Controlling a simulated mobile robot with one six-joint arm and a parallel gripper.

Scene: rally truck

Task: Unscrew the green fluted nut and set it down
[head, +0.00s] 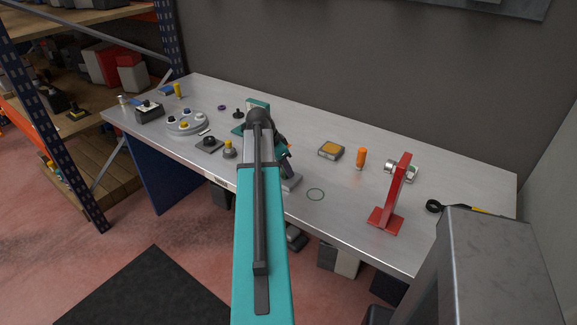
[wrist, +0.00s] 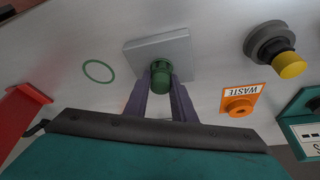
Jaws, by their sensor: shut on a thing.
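The green fluted nut (wrist: 161,76) sits between the fingertips of my gripper (wrist: 160,84) in the wrist view. The fingers are shut on its sides. Directly behind it is a square grey plate (wrist: 140,50), whose edge also shows in the head view (head: 292,184). Whether the nut still touches the plate cannot be told. A thin green ring outline (wrist: 98,71) lies on the bench beside the plate; it also shows in the head view (head: 315,194).
A red stand (head: 401,195) with a silver cylinder rises right of the ring.

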